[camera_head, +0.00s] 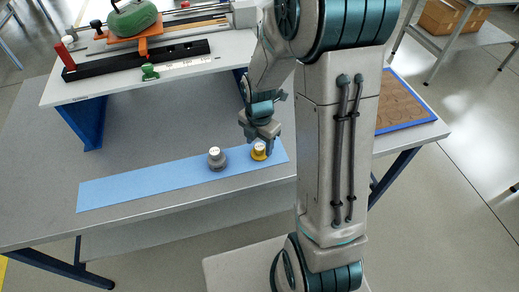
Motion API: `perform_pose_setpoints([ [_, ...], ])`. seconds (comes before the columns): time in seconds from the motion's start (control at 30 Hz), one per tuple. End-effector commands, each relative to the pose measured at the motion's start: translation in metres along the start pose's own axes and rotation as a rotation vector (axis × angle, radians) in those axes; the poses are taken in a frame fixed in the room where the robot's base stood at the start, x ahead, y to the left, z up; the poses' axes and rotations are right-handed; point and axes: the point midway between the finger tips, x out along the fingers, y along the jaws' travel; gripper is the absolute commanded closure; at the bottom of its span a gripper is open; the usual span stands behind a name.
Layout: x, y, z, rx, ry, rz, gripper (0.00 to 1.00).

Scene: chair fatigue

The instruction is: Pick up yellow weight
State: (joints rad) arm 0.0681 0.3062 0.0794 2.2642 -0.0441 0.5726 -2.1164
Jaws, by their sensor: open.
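The yellow weight (259,152) stands upright on a light blue mat (130,187), near the mat's right end. It is small, with a pale top. My gripper (260,143) is directly above and around the top of the yellow weight, pointing down, with its jaws open. Part of the weight is hidden by the gripper, and I cannot tell whether the fingers touch it. A grey weight (217,159) stands on the mat just to the left of the yellow one.
A white raised platform (160,75) with blue legs stands behind the mat and carries a test rig with a green part. A blue-edged brown board (402,103) lies at the right. The grey table (40,205) is bare left of the mat.

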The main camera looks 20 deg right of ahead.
Motion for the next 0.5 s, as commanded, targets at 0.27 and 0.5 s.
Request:
perform_pose_setpoints([
  [0.27, 0.023, 0.0, 0.0, 0.0, 0.0, 0.0, 0.44],
  [0.5, 0.023, 0.0, 0.0, 0.0, 0.0, 0.0, 0.53],
])
